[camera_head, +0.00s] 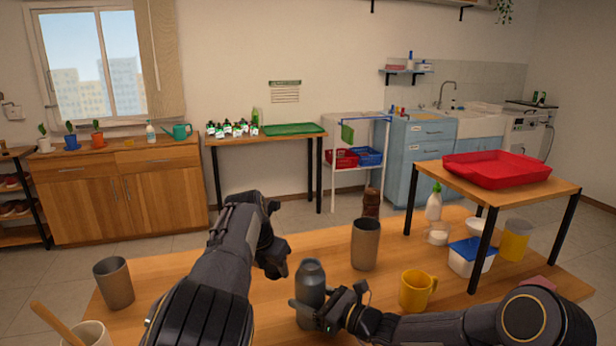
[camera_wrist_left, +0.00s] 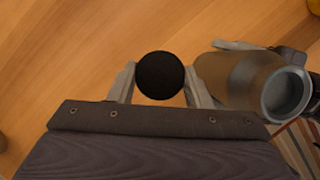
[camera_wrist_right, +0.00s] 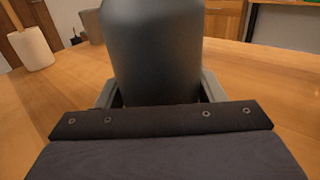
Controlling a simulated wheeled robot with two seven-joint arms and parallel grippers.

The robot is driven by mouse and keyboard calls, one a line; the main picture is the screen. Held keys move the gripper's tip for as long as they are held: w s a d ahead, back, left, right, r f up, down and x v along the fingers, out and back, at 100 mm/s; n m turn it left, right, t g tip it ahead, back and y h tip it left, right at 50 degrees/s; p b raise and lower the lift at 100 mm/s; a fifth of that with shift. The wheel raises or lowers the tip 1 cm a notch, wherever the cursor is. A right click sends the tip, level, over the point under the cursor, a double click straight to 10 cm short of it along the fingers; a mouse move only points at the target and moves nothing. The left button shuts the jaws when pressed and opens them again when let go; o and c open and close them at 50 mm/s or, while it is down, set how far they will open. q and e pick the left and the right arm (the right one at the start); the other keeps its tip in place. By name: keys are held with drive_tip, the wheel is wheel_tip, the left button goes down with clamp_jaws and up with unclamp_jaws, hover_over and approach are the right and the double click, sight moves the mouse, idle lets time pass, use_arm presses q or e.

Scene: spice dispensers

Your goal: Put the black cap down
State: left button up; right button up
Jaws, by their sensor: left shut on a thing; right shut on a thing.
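The black cap (camera_wrist_left: 160,75) is round and sits between the fingers of my left gripper (camera_wrist_left: 161,88), which is shut on it above the wooden table (camera_wrist_left: 60,60). In the head view my left gripper (camera_head: 274,262) is above the table, behind the dark grey bottle, and the cap is hidden there. My right gripper (camera_head: 326,318) is shut on the grey bottle (camera_head: 311,283), which stands upright. The bottle fills the middle of the right wrist view (camera_wrist_right: 158,55). In the left wrist view its open mouth (camera_wrist_left: 285,92) shows, without a cap, to the right of the left gripper.
A brown cup (camera_head: 365,245) stands behind the bottle, and a yellow mug (camera_head: 416,291) to its right. Another brown cup (camera_head: 114,283) is at the left. A dark brown bottle (camera_head: 371,203) stands at the back edge. A small raised table with a red tray (camera_head: 497,169) is at right.

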use_arm(q)
drive_tip(key=shift+w, duration=0.1)
drive_tip(key=x, duration=1)
drive_tip(key=shift+w+d+f, duration=0.1)
drive_tip(key=shift+f, duration=0.2)
drive_tip(key=shift+f, duration=0.1)
drive_tip(key=o, duration=1)
drive_tip(key=v, duration=1.2)
